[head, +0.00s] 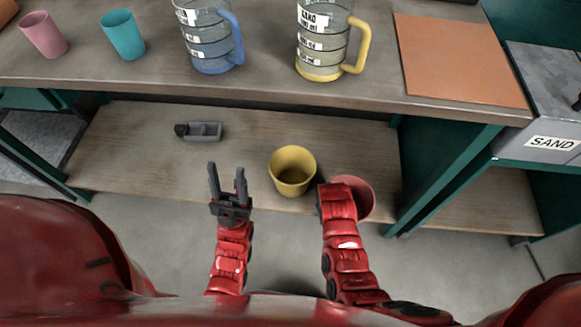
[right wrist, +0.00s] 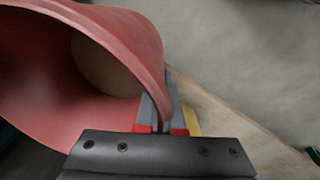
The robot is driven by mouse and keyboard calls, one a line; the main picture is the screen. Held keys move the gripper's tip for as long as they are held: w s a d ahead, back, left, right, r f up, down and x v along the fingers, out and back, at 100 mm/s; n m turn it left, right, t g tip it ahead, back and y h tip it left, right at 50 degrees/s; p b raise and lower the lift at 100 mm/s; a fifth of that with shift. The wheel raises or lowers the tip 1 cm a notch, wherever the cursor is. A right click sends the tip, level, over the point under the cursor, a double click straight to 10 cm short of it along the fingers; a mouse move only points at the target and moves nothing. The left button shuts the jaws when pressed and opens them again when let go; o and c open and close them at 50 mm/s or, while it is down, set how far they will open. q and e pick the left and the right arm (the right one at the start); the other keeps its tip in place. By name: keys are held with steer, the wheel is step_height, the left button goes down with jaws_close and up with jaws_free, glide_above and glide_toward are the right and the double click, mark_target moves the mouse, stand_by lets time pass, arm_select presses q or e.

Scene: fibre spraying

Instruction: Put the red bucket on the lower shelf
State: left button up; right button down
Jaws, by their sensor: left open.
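The red bucket (head: 362,195) is at the front edge of the lower shelf (head: 240,140), right of the yellow bucket (head: 293,170), partly covered by my right arm. In the right wrist view the red bucket (right wrist: 75,110) fills the left, its mouth towards the camera. My right gripper (right wrist: 162,108) is closed on its rim, with the fingers close together at the wall. The head view hides these fingers. I cannot tell whether the bucket's base touches the shelf. My left gripper (head: 227,170) is open and empty in front of the shelf, left of the yellow bucket.
A grey tool (head: 199,131) lies on the shelf at the left. The upper tabletop (head: 270,85) overhangs behind, holding cups and two jugs (head: 210,40). A green post (head: 440,180) bounds the shelf on the right. The shelf is clear between tool and yellow bucket.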

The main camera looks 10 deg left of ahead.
steer(key=shift+w+d, duration=0.25)
steer(key=shift+w, duration=0.2)
steer(key=shift+w+d+f+b, duration=0.25)
steer(key=shift+w+d+b, duration=0.75)
steer(key=shift+w, duration=1.25)
steer(key=shift+w+d+f+b, duration=0.25)
steer(key=shift+w+d+b, duration=0.4)
steer(key=shift+w+d, duration=1.15)
steer(key=shift+w+d+f+b, duration=0.25)
steer(key=shift+w+d+b, duration=0.5)
steer(key=shift+w, duration=2)
step_height(320, 180, down, 3)
steer(key=b, duration=0.3)
steer(key=shift+a+f, duration=0.15)
steer(key=shift+f, duration=0.05)
steer(key=shift+f, duration=0.15)
steer(key=c, duration=1)
jaws_free()
steer(key=shift+s, duration=0.1)
steer(key=shift+c, duration=0.2)
